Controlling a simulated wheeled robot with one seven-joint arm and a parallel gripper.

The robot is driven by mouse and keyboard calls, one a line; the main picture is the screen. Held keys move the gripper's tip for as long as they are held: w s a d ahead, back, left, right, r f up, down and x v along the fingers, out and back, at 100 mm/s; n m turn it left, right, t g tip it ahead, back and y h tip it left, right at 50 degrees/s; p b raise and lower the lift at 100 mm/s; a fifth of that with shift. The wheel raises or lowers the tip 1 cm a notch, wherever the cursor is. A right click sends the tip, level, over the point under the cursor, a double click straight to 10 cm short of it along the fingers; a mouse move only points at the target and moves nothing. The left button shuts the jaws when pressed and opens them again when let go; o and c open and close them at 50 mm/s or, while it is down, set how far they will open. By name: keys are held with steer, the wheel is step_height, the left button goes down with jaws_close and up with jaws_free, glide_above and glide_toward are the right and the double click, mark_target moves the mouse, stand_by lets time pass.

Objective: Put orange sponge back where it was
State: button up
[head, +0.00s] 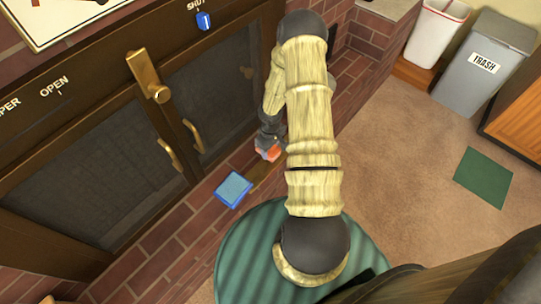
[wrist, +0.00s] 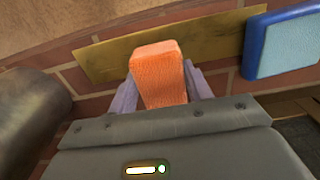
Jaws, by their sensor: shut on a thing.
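The orange sponge (head: 268,153) is at the brick ledge in front of the dark fireplace doors, partly hidden by my arm in the head view. In the wrist view the orange sponge (wrist: 160,75) stands up between the two grey fingers of my gripper (wrist: 163,88), which is shut on it. The sponge overlaps a flat brass-coloured strip (wrist: 215,38) behind it in that view. The strip (head: 262,177) also shows on the bricks in the head view. Whether the sponge touches the bricks cannot be told.
A blue-rimmed, light-blue block (head: 233,190) lies on the brick ledge beside the strip; it also shows in the wrist view (wrist: 288,46). Fireplace doors (head: 90,150) with brass handles rise behind. A trash bin (head: 480,75) and a green square (head: 483,177) are on the right. Carpet between is clear.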

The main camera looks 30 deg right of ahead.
steer(key=shift+f+b, duration=0.75)
steer(key=shift+f, duration=1.05)
steer(key=shift+f, duration=0.15)
steer(key=o, duration=0.9)
step_height(320, 180, up, 12)
steer(key=p, duration=0.4)
